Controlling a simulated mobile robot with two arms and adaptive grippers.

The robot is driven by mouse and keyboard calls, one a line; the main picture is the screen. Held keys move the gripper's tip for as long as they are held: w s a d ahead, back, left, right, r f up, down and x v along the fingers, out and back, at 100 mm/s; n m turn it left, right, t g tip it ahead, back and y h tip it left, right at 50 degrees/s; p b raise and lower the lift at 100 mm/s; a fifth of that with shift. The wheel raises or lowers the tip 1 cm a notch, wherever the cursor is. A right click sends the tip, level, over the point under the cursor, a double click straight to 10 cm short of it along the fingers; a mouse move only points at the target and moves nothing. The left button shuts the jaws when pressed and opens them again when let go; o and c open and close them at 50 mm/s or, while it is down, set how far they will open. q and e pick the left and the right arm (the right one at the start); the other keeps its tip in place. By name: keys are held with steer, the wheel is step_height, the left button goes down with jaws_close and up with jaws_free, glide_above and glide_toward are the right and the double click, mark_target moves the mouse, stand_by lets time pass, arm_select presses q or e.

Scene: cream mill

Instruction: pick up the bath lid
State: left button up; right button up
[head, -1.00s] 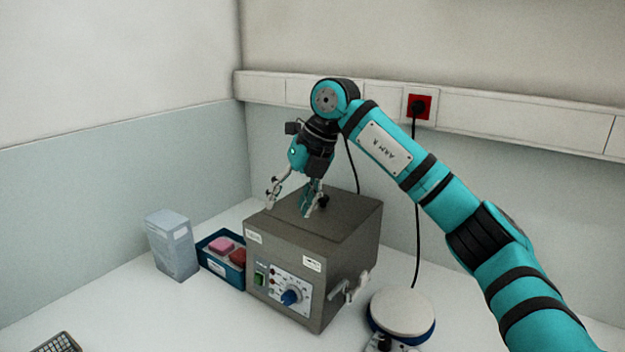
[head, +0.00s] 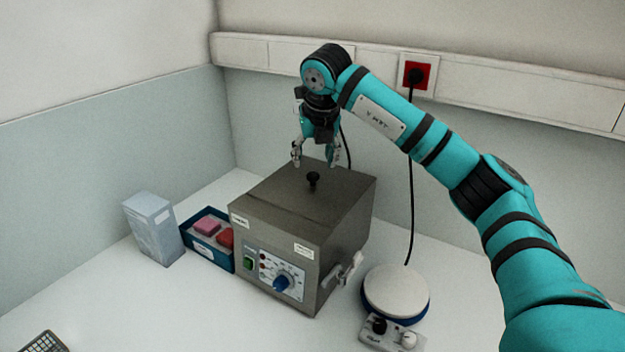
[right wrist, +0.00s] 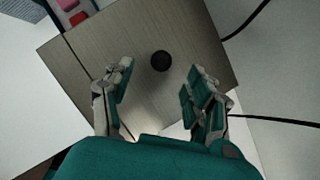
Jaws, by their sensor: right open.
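The bath lid (head: 285,200) is the flat grey-brown metal top of a box-shaped water bath (head: 268,250), with a black knob (head: 313,181) standing up from its middle. The lid lies on the bath. In the right wrist view the lid (right wrist: 180,35) fills the middle, and the knob (right wrist: 161,61) shows ahead of and between the spread fingers (right wrist: 158,85), apart from both. My left gripper is not in view.
A blue tray (head: 188,243) with pink and red blocks and a pale box (head: 152,229) stand left of the bath. A cable hangs from the red socket (head: 417,74).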

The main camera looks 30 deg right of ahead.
mark_target(313, 174)
steer(key=shift+w+f, duration=0.1)
steer(key=shift+f, duration=0.15)
steer(key=shift+d+f, duration=0.15)
steer(key=shift+f, duration=0.05)
steer(key=p+x, duration=0.2)
steer(key=x, duration=0.2)
steer(key=shift+w+d+f+p, duration=0.1)
steer(key=shift+f+p, duration=0.1)
steer(key=shift+p, duration=0.15)
steer(key=shift+f, duration=0.2)
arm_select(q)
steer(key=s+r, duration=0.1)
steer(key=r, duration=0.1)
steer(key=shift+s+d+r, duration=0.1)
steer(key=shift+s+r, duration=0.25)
arm_select(e)
steer(key=shift+w, duration=0.1)
steer(key=c, duration=0.4)
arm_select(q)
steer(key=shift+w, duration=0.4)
arm_select(e)
steer(key=c, duration=0.8)
steer(key=shift+o, duration=0.2)
steer(key=shift+r, duration=0.1)
